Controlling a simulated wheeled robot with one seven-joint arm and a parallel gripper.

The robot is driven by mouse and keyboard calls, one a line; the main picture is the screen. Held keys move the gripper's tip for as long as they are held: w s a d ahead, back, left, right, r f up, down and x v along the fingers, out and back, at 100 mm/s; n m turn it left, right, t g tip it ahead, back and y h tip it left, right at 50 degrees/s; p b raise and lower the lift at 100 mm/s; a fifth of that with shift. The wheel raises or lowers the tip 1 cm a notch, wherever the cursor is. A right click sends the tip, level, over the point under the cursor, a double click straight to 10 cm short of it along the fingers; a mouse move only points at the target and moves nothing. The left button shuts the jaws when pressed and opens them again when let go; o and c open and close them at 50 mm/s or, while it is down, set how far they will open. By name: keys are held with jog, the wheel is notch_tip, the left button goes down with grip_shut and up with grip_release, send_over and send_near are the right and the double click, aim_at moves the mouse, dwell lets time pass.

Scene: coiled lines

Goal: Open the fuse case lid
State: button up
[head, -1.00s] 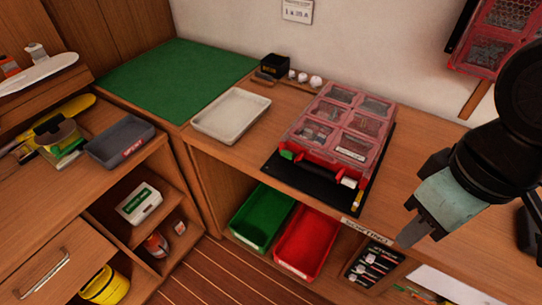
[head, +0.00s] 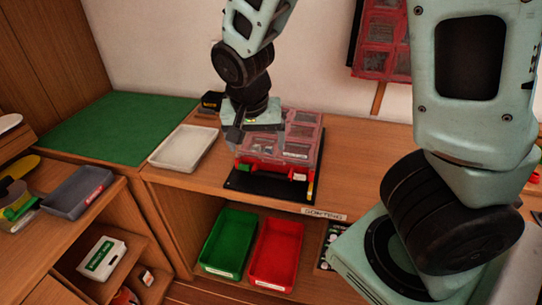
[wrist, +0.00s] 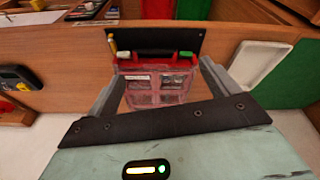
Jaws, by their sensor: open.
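The fuse case (head: 302,140) is a red box with a clear compartmented lid, lying on a black mat (head: 250,187) on the wooden counter. Its lid looks shut. In the wrist view the case (wrist: 160,88) appears between my two open, empty fingers (wrist: 162,72). I cannot tell whether a finger touches the case.
A white tray (head: 182,148) and a small black box (head: 211,101) stand left of the case. A green mat (head: 95,128) covers the corner. Green (head: 229,240) and red (head: 275,254) bins sit on the shelf below. A similar red case (head: 383,45) hangs on the wall.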

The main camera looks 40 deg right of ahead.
jog(key=w+d+r+m+h, duration=0.1)
jog(key=w+d+r+m, duration=0.1)
jog(key=d, duration=0.2)
jog(key=b, duration=0.4)
send_near(273, 159)
jog(key=shift+m+t, duration=0.3)
jog(key=shift+t, duration=0.1)
jog(key=x, duration=0.5)
jog(key=s+x, duration=0.1)
jog(key=x, duration=0.2)
jog(key=shift+w+f, duration=0.1)
jog(key=shift+f, duration=0.15)
